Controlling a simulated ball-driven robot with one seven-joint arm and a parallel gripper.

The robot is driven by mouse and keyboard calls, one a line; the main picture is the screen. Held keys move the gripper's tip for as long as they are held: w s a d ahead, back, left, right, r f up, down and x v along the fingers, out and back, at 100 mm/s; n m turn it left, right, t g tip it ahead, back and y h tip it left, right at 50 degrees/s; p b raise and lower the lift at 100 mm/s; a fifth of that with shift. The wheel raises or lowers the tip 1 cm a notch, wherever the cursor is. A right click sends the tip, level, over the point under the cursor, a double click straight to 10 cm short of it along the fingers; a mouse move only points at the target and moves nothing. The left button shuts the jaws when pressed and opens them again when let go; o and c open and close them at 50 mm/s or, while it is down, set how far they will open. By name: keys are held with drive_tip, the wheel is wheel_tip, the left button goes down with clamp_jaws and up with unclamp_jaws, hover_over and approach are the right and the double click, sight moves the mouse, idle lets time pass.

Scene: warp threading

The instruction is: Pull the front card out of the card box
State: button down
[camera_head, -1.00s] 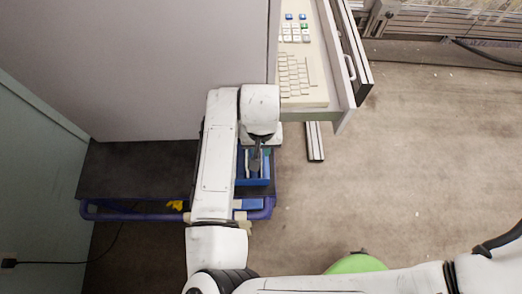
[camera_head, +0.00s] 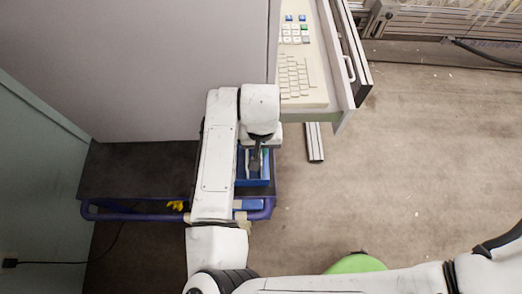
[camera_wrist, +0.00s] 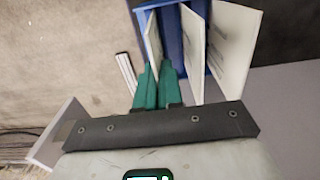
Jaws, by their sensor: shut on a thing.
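The blue card box (camera_head: 255,183) stands below my wrist in the head view, partly hidden by my arm. It also shows at the top of the wrist view (camera_wrist: 172,20), with several white cards upright or leaning in it. My gripper (camera_wrist: 157,67) has green fingers, which are close together and shut on the near end of the leftmost white card (camera_wrist: 153,38). Two other cards, a middle one (camera_wrist: 193,50) and a right one (camera_wrist: 233,45), stand to the right of the fingers, apart from them. How deep the held card sits in the box is unclear.
The box rests on a dark cart with a blue rail (camera_head: 130,216); a yellow item (camera_head: 177,205) lies on it. A grey cabinet (camera_head: 170,60) and an open drawer with a keyboard (camera_head: 300,80) stand close behind.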

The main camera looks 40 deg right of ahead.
drive_tip(key=shift+r+p, duration=2.4)
drive_tip(key=shift+r, duration=2)
